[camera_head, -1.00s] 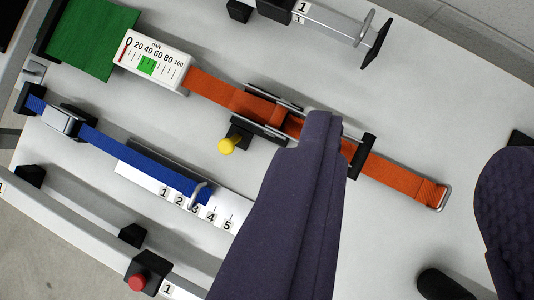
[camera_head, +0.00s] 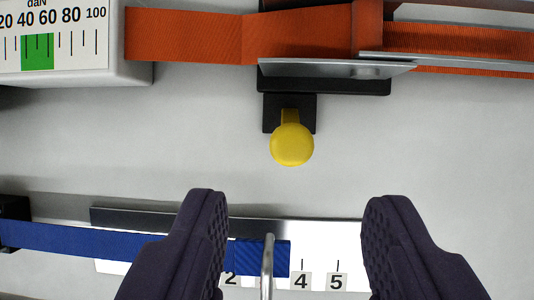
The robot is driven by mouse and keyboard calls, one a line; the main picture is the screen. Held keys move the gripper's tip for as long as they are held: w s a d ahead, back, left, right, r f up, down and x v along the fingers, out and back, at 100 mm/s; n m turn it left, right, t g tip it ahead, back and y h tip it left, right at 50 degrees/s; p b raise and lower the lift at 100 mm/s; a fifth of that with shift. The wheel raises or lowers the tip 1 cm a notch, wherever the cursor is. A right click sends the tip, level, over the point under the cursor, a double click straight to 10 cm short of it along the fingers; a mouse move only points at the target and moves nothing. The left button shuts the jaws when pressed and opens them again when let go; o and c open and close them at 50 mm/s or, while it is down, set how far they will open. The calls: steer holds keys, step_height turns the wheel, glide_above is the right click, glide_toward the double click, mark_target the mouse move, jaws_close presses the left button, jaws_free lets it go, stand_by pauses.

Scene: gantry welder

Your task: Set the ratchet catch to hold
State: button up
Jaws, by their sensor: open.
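The ratchet catch shows as a yellow knob (camera_head: 291,145) on a short yellow stem in a small black block (camera_head: 289,113). It sticks out from the front side of the ratchet frame (camera_head: 330,75), toward the bottom of the picture. Orange webbing (camera_head: 240,35) runs into the ratchet from the left and on to the right. My gripper (camera_head: 290,205) is open and empty, with its dark fingers wide apart. The knob lies between the finger lines but ahead of the fingertips, untouched. The top of the ratchet is cut off by the frame edge.
A white gauge (camera_head: 70,40) marked in daN with a green band stands upper left. A blue strap (camera_head: 100,240) with a metal hook (camera_head: 267,265) lies along a numbered scale (camera_head: 330,255) below, partly behind my fingers. Bare grey surface surrounds the knob.

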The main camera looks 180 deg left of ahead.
mark_target(290, 129)
steer(key=b+x, duration=0.2)
steer(key=x, duration=0.3)
steer(key=shift+w+f, duration=0.15)
steer(key=shift+f, duration=0.2)
steer(key=shift+c, duration=0.5)
jaws_close()
steer(key=p, duration=0.1)
steer(key=w+r+g+p, duration=0.1)
steer(key=p, duration=0.1)
steer(key=shift+a+r+h, duration=0.1)
steer(key=shift+a+h, duration=0.2)
steer(key=g+p, duration=0.1)
steer(key=w+p, duration=0.1)
steer(key=p, duration=0.1)
steer(key=shift+a+g+h, duration=0.2)
steer(key=shift+g+h, duration=0.1)
steer(key=shift+g, duration=0.1)
steer(key=shift+w+a+f+g+p, duration=0.1)
steer(key=shift+w+f+g+p, duration=0.2)
steer(key=shift+p, duration=0.4)
